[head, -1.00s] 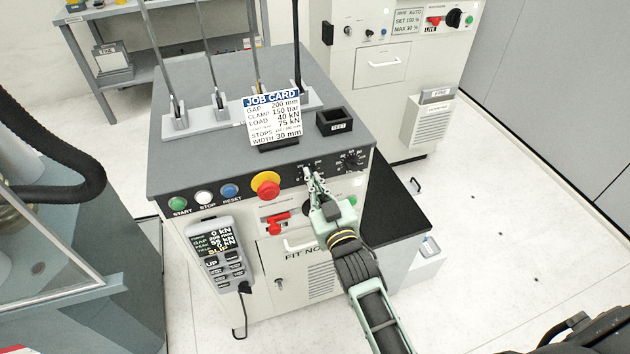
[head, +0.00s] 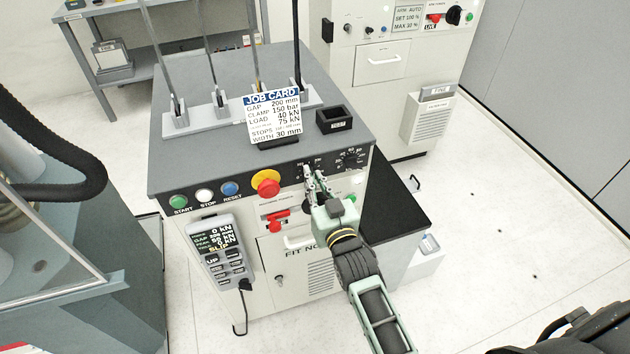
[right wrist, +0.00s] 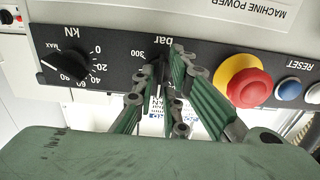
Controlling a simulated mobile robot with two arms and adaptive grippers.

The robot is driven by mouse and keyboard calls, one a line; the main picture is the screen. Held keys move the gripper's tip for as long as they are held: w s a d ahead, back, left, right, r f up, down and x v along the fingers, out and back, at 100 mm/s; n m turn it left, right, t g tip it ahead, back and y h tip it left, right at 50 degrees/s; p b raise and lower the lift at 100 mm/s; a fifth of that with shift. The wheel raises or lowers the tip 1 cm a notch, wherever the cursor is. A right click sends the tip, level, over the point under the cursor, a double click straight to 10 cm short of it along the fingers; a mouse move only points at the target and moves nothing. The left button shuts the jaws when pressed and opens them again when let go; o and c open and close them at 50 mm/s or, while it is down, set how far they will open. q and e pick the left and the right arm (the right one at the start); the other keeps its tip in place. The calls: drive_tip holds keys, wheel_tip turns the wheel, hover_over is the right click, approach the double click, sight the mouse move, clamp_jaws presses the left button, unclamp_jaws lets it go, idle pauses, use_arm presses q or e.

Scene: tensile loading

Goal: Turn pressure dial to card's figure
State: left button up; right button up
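The job card (head: 274,118) stands on the grey console top in the head view; its clamp line reads 150 bar. The pressure dial, marked bar, is on the black front strip. In the right wrist view, which is upside down, its dark knob (right wrist: 159,72) shows between my right gripper's fingers; its pointer is mostly hidden. My right gripper (head: 312,176) is at the dial, with a green finger on either side. I cannot tell whether the fingers press on the knob. My left gripper is not in view.
The kN dial (head: 352,160) is beside the pressure dial. A red emergency button (head: 266,183) is on the other side. A pendant (head: 217,252) hangs on the console front.

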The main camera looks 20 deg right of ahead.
drive_tip(key=shift+o, duration=0.7)
drive_tip(key=shift+s, duration=0.1)
drive_tip(key=s, duration=1.1)
drive_tip(key=shift+s+d, duration=0.2)
drive_tip(key=shift+s, duration=0.2)
drive_tip(key=s+a+f+g, duration=0.1)
drive_tip(key=s+f+g, duration=0.2)
drive_tip(key=f, duration=0.8)
drive_tip(key=s+a+f+n+g+y, duration=0.15)
drive_tip(key=s+f, duration=0.25)
drive_tip(key=f, duration=0.7)
drive_tip(key=s+f+g+h, duration=0.1)
drive_tip(key=s+f+g, duration=0.25)
drive_tip(key=f, duration=0.75)
drive_tip(key=s+d+f+g, duration=0.3)
drive_tip(key=s+f, duration=0.3)
drive_tip(key=s, duration=0.3)
drive_tip(key=s+d+f+g+b, duration=0.1)
drive_tip(key=s+d+f+g, duration=0.1)
drive_tip(key=s+f, duration=0.5)
drive_tip(key=s+d+f+g+h, duration=0.1)
drive_tip(key=s+d+f+g, duration=0.2)
drive_tip(key=s+f, duration=0.4)
drive_tip(key=s+g, duration=0.1)
drive_tip(key=s, duration=0.4)
drive_tip(key=shift+s+d+b, duration=0.3)
drive_tip(key=shift+d+b, duration=0.05)
drive_tip(key=shift+b, duration=0.05)
drive_tip(key=shift+n, duration=0.25)
